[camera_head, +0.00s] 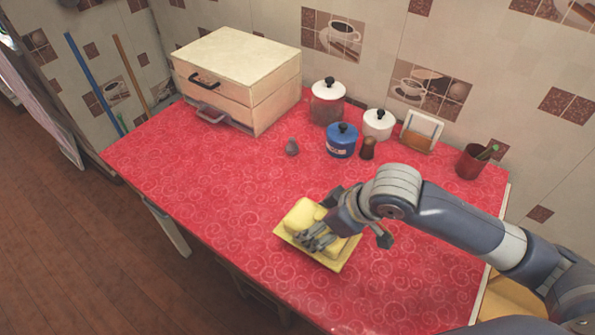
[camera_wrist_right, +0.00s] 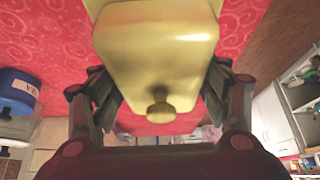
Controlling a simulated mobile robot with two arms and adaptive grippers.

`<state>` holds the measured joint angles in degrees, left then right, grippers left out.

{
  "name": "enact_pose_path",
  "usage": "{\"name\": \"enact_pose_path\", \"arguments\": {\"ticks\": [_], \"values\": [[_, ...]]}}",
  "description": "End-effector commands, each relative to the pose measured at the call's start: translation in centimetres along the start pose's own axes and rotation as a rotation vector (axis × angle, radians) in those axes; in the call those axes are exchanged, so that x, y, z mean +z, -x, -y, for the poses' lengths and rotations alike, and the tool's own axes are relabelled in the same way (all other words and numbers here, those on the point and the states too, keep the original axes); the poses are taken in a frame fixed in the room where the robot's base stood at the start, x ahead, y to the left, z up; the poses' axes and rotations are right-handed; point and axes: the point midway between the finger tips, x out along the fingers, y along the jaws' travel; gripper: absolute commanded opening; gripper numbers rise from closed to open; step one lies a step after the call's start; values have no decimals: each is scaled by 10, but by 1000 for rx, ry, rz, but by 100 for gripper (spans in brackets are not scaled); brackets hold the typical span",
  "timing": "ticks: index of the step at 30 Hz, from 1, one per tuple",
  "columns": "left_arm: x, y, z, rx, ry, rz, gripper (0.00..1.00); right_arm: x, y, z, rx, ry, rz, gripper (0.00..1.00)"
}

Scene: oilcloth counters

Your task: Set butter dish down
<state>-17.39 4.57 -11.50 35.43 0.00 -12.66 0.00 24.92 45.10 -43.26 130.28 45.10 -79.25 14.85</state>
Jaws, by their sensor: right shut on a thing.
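The yellow butter dish (camera_head: 344,258) is at the front of the red-covered counter, a flat tray with a domed lid (camera_head: 300,215). My right gripper (camera_head: 318,240) reaches over it from the right, with its fingers closed at the lid. In the right wrist view the lid (camera_wrist_right: 156,50) and its round knob (camera_wrist_right: 160,108) fill the upper middle, between the fingers of my right gripper (camera_wrist_right: 160,95). I cannot tell whether the tray touches the counter. My left gripper is out of view.
The red counter (camera_head: 210,170) is clear to the left of the dish.

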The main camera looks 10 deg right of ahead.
Motion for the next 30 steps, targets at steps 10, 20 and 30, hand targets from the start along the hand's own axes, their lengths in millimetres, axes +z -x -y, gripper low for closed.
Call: {"name": "enact_pose_path", "arguments": {"ticks": [10,20,30], "values": [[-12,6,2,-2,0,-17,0,-29,-21,-72,4,-5,-7,28],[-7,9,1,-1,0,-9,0,-49,-39,-126,2,-3,-6,28],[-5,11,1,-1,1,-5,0,-44,-55,-136,0,-2,-3,28]]}}
